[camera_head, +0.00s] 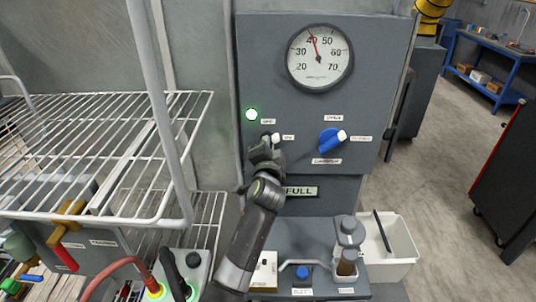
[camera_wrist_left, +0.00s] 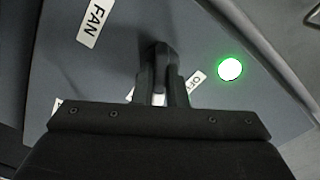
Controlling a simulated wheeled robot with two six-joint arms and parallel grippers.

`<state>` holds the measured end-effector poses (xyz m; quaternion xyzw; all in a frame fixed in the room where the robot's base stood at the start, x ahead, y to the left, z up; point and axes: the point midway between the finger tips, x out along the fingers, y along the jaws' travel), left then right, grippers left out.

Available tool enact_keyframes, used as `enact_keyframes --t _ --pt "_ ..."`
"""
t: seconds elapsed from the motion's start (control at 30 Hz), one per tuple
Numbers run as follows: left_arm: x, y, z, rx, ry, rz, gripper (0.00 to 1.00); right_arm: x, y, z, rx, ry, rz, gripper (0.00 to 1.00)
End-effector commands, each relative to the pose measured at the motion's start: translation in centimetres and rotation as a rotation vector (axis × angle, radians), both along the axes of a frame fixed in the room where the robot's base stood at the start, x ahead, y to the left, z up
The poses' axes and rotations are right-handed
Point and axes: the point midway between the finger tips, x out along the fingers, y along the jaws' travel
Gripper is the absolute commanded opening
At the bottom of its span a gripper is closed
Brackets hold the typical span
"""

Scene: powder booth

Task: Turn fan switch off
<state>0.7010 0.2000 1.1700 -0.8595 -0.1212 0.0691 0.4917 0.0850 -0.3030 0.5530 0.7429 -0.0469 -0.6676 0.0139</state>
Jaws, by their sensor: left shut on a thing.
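The fan switch (camera_head: 275,138) is a small dark toggle with a pale tip on the grey control panel, below the lit green lamp (camera_head: 251,114). My left gripper (camera_head: 264,152) reaches up to it from below and is shut on it. In the left wrist view the dark switch (camera_wrist_left: 161,50) shows at the fingertips (camera_wrist_left: 162,85), with a pale part between the fingers. A FAN label (camera_wrist_left: 95,22) and a partly covered OFF label (camera_wrist_left: 196,80) are beside it. The green lamp glows there too (camera_wrist_left: 231,69). My right gripper is out of view.
A blue rotary knob (camera_head: 331,140) sits right of the switch, under a round gauge (camera_head: 320,58). A wire rack (camera_head: 90,150) stands at left.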

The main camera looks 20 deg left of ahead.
Motion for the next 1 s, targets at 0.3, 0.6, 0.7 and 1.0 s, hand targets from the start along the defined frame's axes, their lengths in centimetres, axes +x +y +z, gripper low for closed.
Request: enact_keyframes --t 0.3,0.6,0.7,1.0 --pt "0.0 0.0 -0.5 -0.289 -0.084 -0.001 0.0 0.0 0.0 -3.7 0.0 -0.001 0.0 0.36" --pt "0.0 0.0 -0.4 -0.562 -0.162 -0.001 0.0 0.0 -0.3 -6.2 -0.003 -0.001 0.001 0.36" --pt "0.0 0.0 -0.4 -0.65 -0.187 0.0 0.0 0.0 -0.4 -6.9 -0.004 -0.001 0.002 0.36" --pt "0.0 0.0 -0.3 -0.866 -0.248 0.0 0.0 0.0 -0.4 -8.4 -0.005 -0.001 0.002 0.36"
